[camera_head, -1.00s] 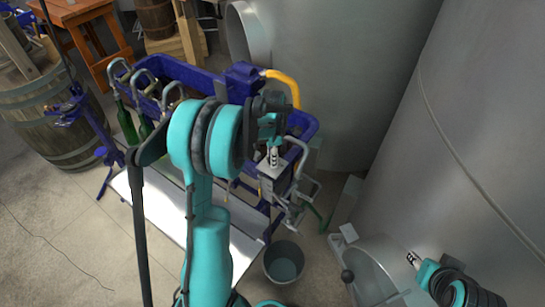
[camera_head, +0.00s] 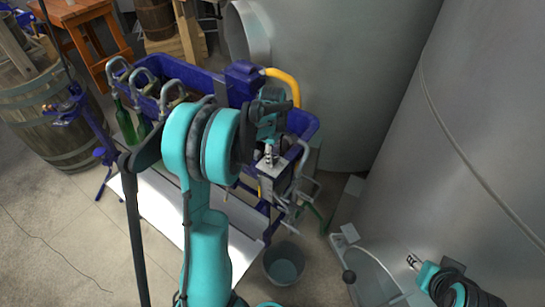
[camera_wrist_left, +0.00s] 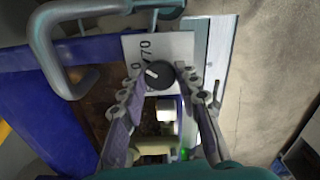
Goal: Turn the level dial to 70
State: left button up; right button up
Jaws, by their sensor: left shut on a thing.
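The level dial is a round black knob (camera_wrist_left: 160,74) with a white pointer mark, on a white plate (camera_wrist_left: 172,44) in the left wrist view. The mark points up and left in that view, toward a partly hidden figure ending in 0; the printed 70 stands above it. My left gripper (camera_wrist_left: 158,70) has a finger on each side of the knob and is shut on it. In the head view my left gripper (camera_head: 270,155) is over the plate (camera_head: 273,168) and hides the knob. My right gripper (camera_head: 413,261) is at the lower right, away from the dial; its opening is too small to judge.
The blue filler trough (camera_head: 190,73) with curved metal spouts stands behind my left arm, with green bottles (camera_head: 126,125) at its left. A yellow hose (camera_head: 284,84) curves beside the dial. A bucket (camera_head: 284,263) stands below. Large steel tanks (camera_head: 480,110) fill the right.

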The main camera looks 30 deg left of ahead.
pick_arm(q)
jog(key=shift+m+b, duration=0.35)
jog(key=shift+m, duration=1.85)
jog(key=o, duration=1.2)
jog(key=shift+c, duration=0.2)
notch_tip(320, 180, up, 12)
